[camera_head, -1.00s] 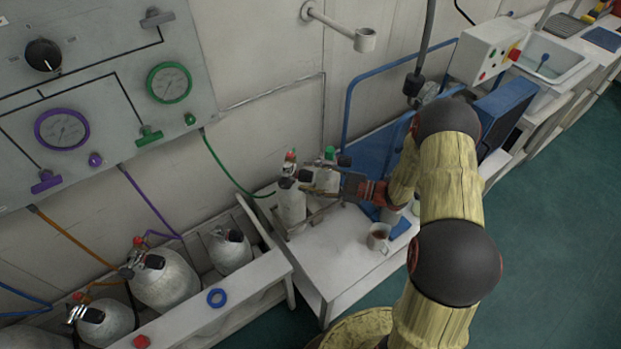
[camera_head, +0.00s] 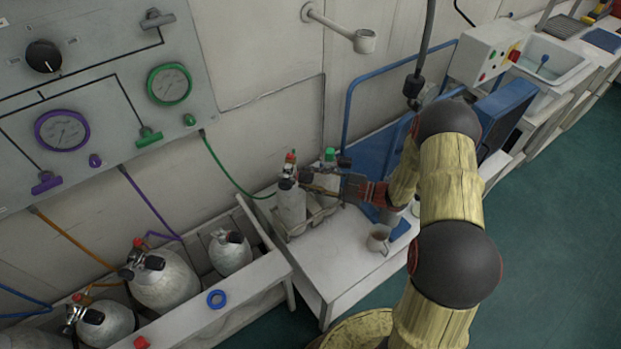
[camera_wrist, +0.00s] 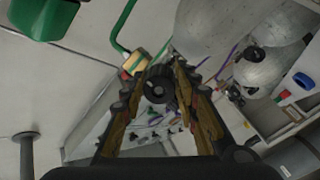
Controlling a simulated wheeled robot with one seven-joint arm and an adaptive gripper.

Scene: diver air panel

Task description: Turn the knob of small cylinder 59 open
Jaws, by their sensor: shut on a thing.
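A small white cylinder (camera_head: 291,207) stands in a rack on the white bench, with a valve and a red cap (camera_head: 291,158) on top. No number is readable on it. My gripper (camera_head: 305,182) reaches in from the right at its valve height. In the wrist view, my gripper (camera_wrist: 160,78) has its two fingers closed on the sides of a round black knob (camera_wrist: 158,88). A second small cylinder with a green cap (camera_head: 329,154) stands just behind, partly hidden by my gripper and its own valve.
A mug (camera_head: 378,241) stands on the bench (camera_head: 335,262) in front of my gripper. A green hose (camera_head: 225,170) runs down from the panel, and a wall-mounted holder (camera_head: 365,41) is above.

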